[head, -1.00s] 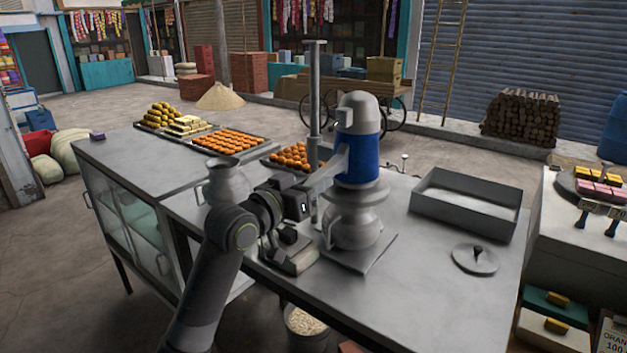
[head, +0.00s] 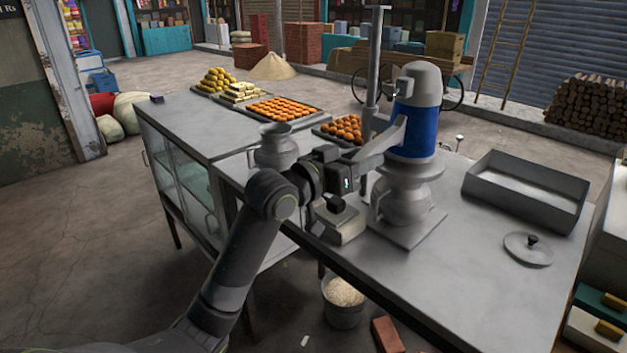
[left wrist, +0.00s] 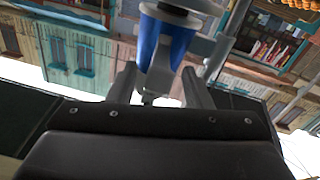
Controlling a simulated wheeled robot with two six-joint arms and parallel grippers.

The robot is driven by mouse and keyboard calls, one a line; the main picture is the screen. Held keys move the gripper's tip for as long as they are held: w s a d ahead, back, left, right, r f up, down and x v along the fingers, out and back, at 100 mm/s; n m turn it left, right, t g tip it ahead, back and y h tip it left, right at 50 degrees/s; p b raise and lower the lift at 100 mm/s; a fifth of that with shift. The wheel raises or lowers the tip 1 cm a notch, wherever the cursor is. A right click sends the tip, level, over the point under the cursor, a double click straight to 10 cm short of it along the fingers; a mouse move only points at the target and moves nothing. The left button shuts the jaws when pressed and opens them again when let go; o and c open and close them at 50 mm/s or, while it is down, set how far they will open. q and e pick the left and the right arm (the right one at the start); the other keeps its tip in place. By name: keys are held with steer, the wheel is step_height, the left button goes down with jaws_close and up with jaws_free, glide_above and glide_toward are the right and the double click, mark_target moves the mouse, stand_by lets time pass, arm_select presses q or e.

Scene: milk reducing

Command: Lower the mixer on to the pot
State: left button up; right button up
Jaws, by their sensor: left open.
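The mixer (head: 415,130), a grey head with a blue band, is held on an upright grey column (head: 374,60). It stands upright directly over the silver pot (head: 402,205), which sits on the stand's base plate. I cannot tell whether any gap remains between mixer and pot. My right gripper is not in view.
A grey switch box (head: 340,222) sits below my gripper. A milk can (head: 273,147) and trays of sweets (head: 281,108) are to the left and behind. An empty metal tray (head: 525,190) and a lid (head: 528,248) lie right. The counter's right front is clear.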

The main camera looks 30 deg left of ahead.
arm_select(q)
steer(key=b+v, duration=0.2)
steer(key=v, duration=1.3)
steer(key=shift+f, duration=0.1)
stand_by(0.3)
